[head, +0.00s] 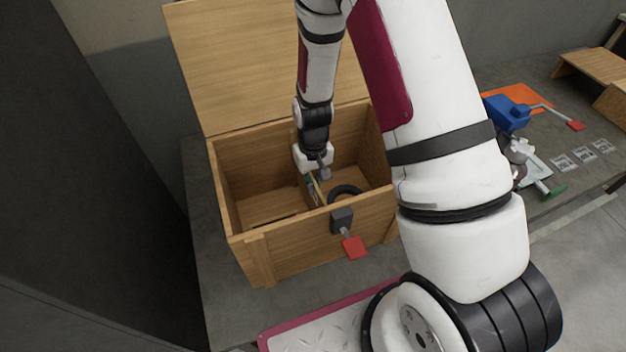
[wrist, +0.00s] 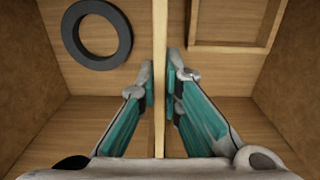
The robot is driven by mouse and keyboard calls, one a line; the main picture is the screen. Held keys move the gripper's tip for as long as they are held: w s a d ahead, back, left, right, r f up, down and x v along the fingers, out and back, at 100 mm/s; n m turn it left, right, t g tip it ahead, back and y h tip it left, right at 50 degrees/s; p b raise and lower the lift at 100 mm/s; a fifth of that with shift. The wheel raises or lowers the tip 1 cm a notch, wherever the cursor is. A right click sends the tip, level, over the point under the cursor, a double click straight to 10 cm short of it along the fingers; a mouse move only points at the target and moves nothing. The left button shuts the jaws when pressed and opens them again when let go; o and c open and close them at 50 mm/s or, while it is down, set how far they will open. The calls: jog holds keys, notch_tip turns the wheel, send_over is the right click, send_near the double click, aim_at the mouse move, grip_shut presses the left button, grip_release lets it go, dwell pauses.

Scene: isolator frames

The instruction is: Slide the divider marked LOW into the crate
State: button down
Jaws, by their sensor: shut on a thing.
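The wooden crate (head: 288,240) stands open with its lid (head: 230,62) raised at the back. My gripper (head: 322,178) reaches down inside it. In the wrist view my gripper (wrist: 160,88) has its two teal fingers on either side of a thin upright wooden panel (wrist: 160,45), which looks like the divider, and is shut on it. The panel shows edge-on, between the two halves of the crate's inside. Its marking cannot be seen, and I cannot tell whether its lower edge touches the floor.
A dark ring (wrist: 96,35) lies in the crate on one side of the panel, and a wooden frame-like piece (wrist: 235,45) on the other. A dark latch with a red tab (head: 354,246) hangs on the crate's front. Blue and orange items (head: 508,112) lie at right.

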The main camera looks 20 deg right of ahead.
jog(key=c, duration=1.7)
grip_release()
notch_tip(320, 180, up, 12)
jog(key=shift+f, duration=0.1)
